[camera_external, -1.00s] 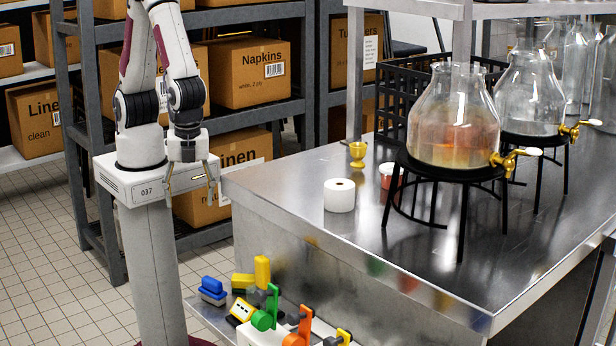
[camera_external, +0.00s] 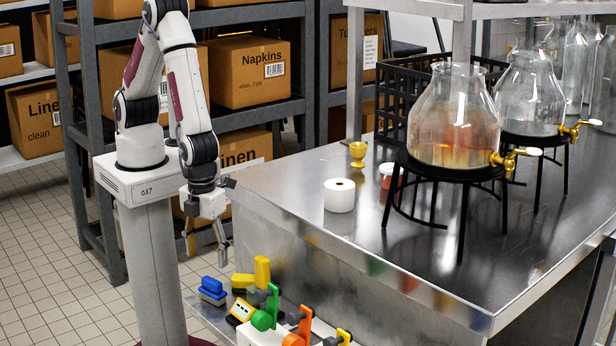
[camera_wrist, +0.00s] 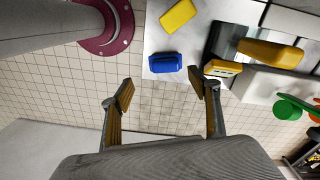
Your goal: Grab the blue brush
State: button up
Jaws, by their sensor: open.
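The blue brush (camera_external: 212,289) sits at the left end of a low shelf beside the steel table. It also shows in the wrist view (camera_wrist: 165,63), lying on a pale surface beyond the fingertips. My gripper (camera_external: 207,251) is open and empty, pointing down above the blue brush with a clear gap between them. In the wrist view my gripper's fingers (camera_wrist: 162,92) are spread apart, and the brush lies between and ahead of them, untouched.
A yellow block (camera_wrist: 178,16) lies near the brush. Yellow (camera_external: 262,270), green (camera_external: 268,312) and orange (camera_external: 301,328) items stand to its right. The steel table (camera_external: 300,215) rises close on the right, with a white roll (camera_external: 339,196) and glass dispensers (camera_external: 454,120) on it.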

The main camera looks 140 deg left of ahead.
aim_at(211, 280)
jog(key=shift+w+m, duration=0.35)
jog(key=shift+m, duration=0.35)
jog(key=shift+f, duration=1.3)
jog(key=shift+f, duration=0.1)
jog(key=shift+w+f, duration=0.1)
jog(key=shift+f, duration=2.4)
jog(key=c, duration=1.2)
